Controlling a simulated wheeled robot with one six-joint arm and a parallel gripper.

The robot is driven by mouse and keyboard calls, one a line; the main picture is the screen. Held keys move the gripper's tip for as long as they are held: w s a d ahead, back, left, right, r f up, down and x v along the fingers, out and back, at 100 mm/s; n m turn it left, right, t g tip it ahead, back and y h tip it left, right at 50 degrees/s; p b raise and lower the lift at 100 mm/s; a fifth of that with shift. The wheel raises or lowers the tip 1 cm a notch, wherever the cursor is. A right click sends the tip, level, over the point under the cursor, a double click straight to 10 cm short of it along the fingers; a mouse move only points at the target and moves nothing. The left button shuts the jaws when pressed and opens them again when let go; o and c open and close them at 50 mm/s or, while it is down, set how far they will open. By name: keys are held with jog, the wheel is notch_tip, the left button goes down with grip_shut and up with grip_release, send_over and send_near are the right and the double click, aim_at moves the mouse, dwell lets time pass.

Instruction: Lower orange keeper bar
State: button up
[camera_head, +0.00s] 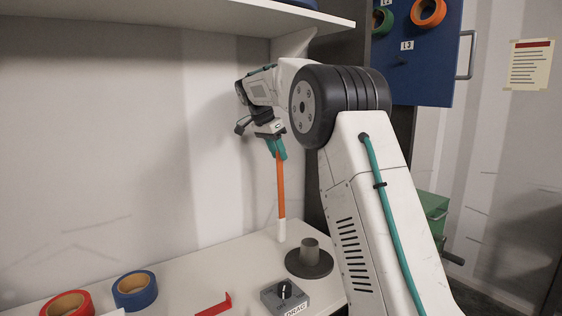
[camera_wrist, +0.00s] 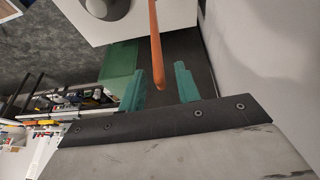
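The orange keeper bar (camera_head: 281,185) stands nearly upright above the white bench, with a white piece at its lower end. In the wrist view the bar (camera_wrist: 156,45) runs down from the top, and its near end lies between my two teal fingers. My gripper (camera_head: 277,148) is at the bar's upper end, pointing down. In the wrist view my gripper (camera_wrist: 160,80) is open, with a visible gap on each side of the bar.
A dark grey flanged post (camera_head: 310,255) stands just right of the bar's foot. A grey dial box (camera_head: 285,297), a red bracket (camera_head: 216,306), a blue tape roll (camera_head: 135,290) and a red one (camera_head: 68,303) are on the bench (camera_head: 215,268). A shelf (camera_head: 190,12) hangs above.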

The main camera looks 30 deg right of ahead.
jog(key=shift+x, duration=1.7)
grip_shut()
